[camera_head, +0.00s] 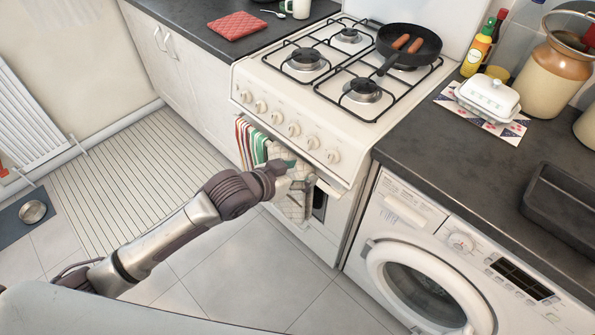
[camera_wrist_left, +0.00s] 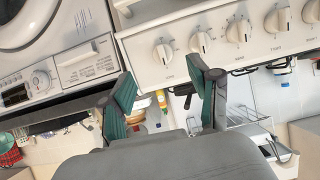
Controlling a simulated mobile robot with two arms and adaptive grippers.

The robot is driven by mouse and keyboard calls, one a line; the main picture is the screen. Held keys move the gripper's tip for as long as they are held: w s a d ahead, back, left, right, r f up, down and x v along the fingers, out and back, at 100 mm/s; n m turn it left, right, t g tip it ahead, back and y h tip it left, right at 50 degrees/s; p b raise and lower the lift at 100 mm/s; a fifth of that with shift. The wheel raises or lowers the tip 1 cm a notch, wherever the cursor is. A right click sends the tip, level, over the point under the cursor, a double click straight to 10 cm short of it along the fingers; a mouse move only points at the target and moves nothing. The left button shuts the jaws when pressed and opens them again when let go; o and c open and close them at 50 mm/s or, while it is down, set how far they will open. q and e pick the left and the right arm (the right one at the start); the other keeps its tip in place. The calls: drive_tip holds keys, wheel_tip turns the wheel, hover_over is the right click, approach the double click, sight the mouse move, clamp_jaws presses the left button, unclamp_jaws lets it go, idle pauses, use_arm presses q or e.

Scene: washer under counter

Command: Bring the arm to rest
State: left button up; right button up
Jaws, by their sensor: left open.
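My left arm (camera_head: 165,235) reaches in from the lower left of the head view, stretched toward the stove front. Its gripper (camera_head: 291,172) is in front of the stove, below the knobs and beside the hanging towels; I cannot tell there whether it touches them. In the left wrist view the gripper (camera_wrist_left: 163,88) has its two green-and-grey fingers apart, with nothing held between them. My right arm and gripper are not in view.
The white stove (camera_head: 290,118) has a pan (camera_head: 426,50) with two sausages on a back burner. Towels (camera_head: 250,145) hang on its front. A washing machine (camera_head: 400,215) stands under the dark counter (camera_head: 450,165) at right. Open floor (camera_head: 240,275) lies below and left of the gripper.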

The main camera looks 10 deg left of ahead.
use_arm(q)
drive_tip(key=shift+s+a+r, duration=0.15)
drive_tip(key=shift+s+r, duration=0.05)
drive_tip(key=shift+s, duration=0.05)
idle(0.3)
